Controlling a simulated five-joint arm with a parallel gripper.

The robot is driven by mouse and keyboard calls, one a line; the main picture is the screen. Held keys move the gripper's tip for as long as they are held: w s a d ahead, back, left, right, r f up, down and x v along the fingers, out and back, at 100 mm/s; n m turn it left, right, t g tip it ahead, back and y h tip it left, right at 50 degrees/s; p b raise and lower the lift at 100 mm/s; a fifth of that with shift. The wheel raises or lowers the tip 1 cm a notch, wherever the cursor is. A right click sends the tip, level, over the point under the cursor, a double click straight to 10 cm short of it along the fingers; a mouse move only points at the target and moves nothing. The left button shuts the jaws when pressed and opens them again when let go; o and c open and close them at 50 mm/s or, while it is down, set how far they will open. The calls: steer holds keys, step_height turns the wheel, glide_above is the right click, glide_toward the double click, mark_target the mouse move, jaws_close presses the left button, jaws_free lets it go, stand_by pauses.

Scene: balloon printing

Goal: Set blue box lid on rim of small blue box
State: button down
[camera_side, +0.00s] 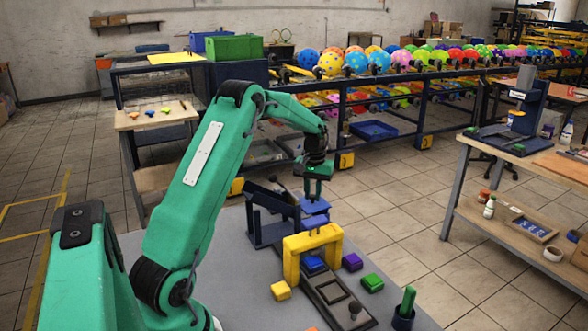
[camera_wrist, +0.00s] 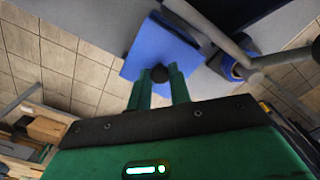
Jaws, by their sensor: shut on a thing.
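My gripper (camera_side: 316,186) is shut on the dark knob of the blue box lid (camera_side: 315,206), behind the yellow arch in the side view. In the wrist view the green fingertips (camera_wrist: 159,80) close on the round dark knob, with the flat blue lid (camera_wrist: 150,50) beyond them. A second blue piece (camera_side: 314,222) shows just below the lid, at the top of the arch. I cannot tell whether it is the small blue box, or whether the lid touches it. The box's rim is not clearly visible.
A yellow arch (camera_side: 290,262) stands over a dark track with a blue block (camera_side: 314,265) under it. Yellow (camera_side: 281,290), purple (camera_side: 352,262) and green (camera_side: 372,282) blocks lie around it. A dark stand (camera_side: 262,226) is left of the lid. A green-handled item (camera_side: 406,303) stands front right.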

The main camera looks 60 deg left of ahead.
steer(key=shift+s, duration=0.4)
stand_by(0.4)
steer(key=shift+f, duration=1)
stand_by(1.6)
steer(key=c, duration=1.2)
jaws_free()
steer(key=shift+r, duration=3.9)
steer(key=shift+d+r, duration=0.1)
